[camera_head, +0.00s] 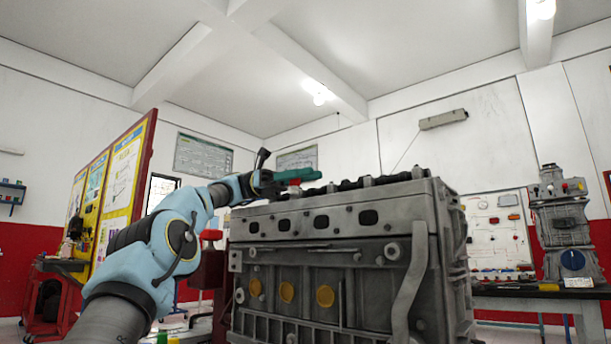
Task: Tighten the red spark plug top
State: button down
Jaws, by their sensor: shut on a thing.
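The grey engine block (335,255) stands in the middle of the head view. A small red part (295,183), which looks like the red spark plug top, shows at its top left edge. My gripper (271,182) is at the end of my blue arm, just left of the red part and level with the engine top. It is shut on a long green tool-like piece (298,174), which extends right, directly above the red part. I cannot tell whether the green piece touches the red part. The fingertips are small and partly hidden.
Dark parts (376,182) line the engine top to the right. Another engine unit (563,225) stands on a bench (523,292) at the right. A board with posters (113,190) stands at the left. The air above the engine is clear.

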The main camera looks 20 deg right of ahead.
jog(key=c, duration=0.6)
grip_release()
jog(key=p+v, duration=0.2)
jog(key=p, duration=0.1)
jog(key=p+v, duration=0.2)
jog(key=v, duration=0.1)
jog(key=p+v, duration=0.3)
jog(key=shift+r+p, duration=0.35)
jog(key=shift+r, duration=0.05)
jog(key=p+v, duration=0.2)
jog(key=shift+f+p, duration=0.15)
jog(key=shift+p, duration=0.25)
jog(key=shift+w+a+f+p, duration=0.2)
jog(key=shift+w+f+p, duration=0.1)
jog(key=shift+p, duration=0.1)
jog(key=shift+c, duration=0.2)
